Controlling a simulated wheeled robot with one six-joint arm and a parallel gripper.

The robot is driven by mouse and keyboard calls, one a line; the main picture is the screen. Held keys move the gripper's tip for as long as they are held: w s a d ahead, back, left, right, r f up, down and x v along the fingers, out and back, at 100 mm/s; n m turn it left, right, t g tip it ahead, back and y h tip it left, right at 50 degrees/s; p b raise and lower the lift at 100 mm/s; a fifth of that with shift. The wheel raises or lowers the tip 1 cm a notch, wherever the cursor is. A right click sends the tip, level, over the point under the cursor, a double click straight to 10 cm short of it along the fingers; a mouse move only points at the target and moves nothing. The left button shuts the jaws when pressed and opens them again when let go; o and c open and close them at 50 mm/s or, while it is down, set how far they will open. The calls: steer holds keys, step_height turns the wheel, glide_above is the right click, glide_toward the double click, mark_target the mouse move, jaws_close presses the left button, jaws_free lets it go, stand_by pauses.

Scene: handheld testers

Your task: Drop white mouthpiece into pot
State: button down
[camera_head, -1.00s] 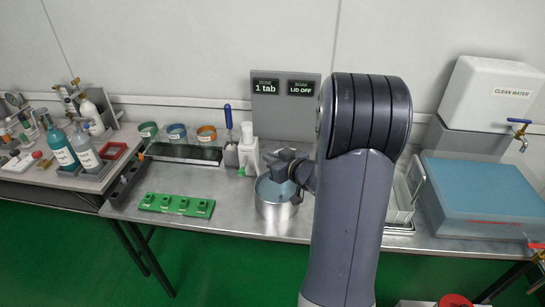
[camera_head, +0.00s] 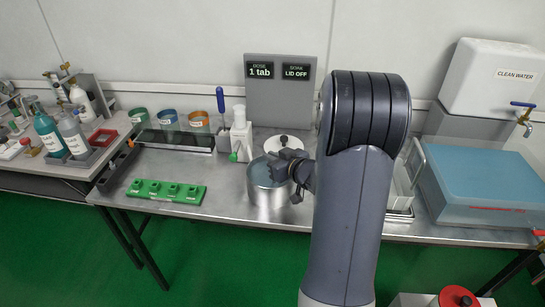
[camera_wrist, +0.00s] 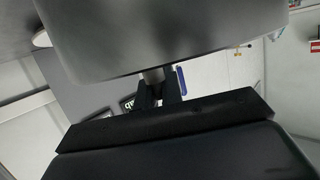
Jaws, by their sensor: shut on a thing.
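The metal pot (camera_head: 264,203) stands on the steel bench, open, with bluish liquid inside. My gripper (camera_head: 279,162) is at the pot's opening, over its right part in the head view. In the wrist view my gripper's dark fingers (camera_wrist: 158,92) are close together, with a small pale grey piece (camera_wrist: 152,75) between them. This may be the white mouthpiece, but I cannot make out its shape. A large grey surface hides much of the wrist view. I cannot tell how far the fingertips are above the liquid.
A round white lid (camera_head: 296,144) lies behind the pot. A white dispenser (camera_head: 241,140) stands to its left. A green block (camera_head: 166,191) lies at the front left, and a blue-lidded bin (camera_head: 485,185) stands at the right. A grey sign panel (camera_head: 280,85) rises behind.

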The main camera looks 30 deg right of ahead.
steer(key=c, duration=1.5)
jaws_free()
steer(key=p+v, duration=0.1)
steer(key=v, duration=1)
steer(key=shift+w, duration=0.1)
steer(key=b+x, duration=0.1)
steer(key=x, duration=0.9)
steer(key=shift+w+a+r+p, duration=0.1)
steer(key=shift+w+r+p, duration=0.1)
steer(key=shift+r+p, duration=1.1)
steer(key=shift+w+r+p, duration=0.15)
steer(key=shift+r+p, duration=1.1)
steer(key=shift+p, duration=0.05)
